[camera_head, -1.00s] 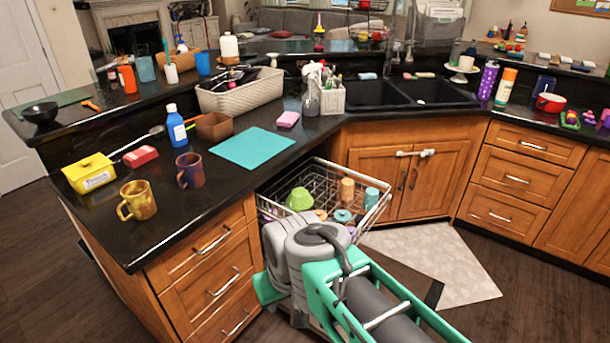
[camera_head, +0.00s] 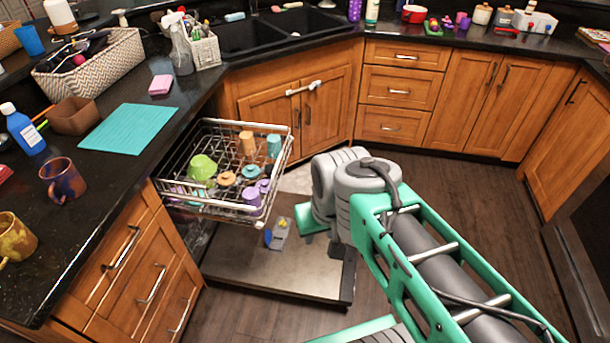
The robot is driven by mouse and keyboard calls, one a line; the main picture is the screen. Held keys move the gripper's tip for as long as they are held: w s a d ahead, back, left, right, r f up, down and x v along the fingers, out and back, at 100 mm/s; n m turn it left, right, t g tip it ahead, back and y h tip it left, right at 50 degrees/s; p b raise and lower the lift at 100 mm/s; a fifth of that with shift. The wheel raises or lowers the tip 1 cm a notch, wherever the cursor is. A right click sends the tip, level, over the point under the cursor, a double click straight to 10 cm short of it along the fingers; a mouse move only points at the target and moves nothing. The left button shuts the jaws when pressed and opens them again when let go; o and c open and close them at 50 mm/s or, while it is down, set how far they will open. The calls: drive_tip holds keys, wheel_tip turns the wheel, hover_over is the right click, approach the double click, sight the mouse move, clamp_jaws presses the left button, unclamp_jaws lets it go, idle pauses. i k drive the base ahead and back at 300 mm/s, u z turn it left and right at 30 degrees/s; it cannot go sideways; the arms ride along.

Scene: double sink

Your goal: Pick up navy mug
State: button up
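A dark mug (camera_head: 63,180) with mottled navy-purple and brown sides stands upright on the black counter at the left. It is the only mug in view with navy on it. A yellow mottled mug (camera_head: 15,238) stands nearer, cut by the left edge. My arm shows right of centre, across the open floor from the counter and well apart from both mugs. My gripper does not show, so I cannot see its fingers or whether it holds anything.
A pulled-out dishwasher rack (camera_head: 262,128) holds cups and bowls. The lowered dishwasher door (camera_head: 240,270) lies below, with a small blue-grey thing (camera_head: 278,235) over it. A teal mat (camera_head: 128,128), brown box (camera_head: 74,116) and blue bottle (camera_head: 22,130) are near the dark mug.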

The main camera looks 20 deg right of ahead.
sight(62, 177)
drive_tip(key=u, duration=1.1)
drive_tip(key=i, duration=0.9)
drive_tip(key=u, duration=2.5)
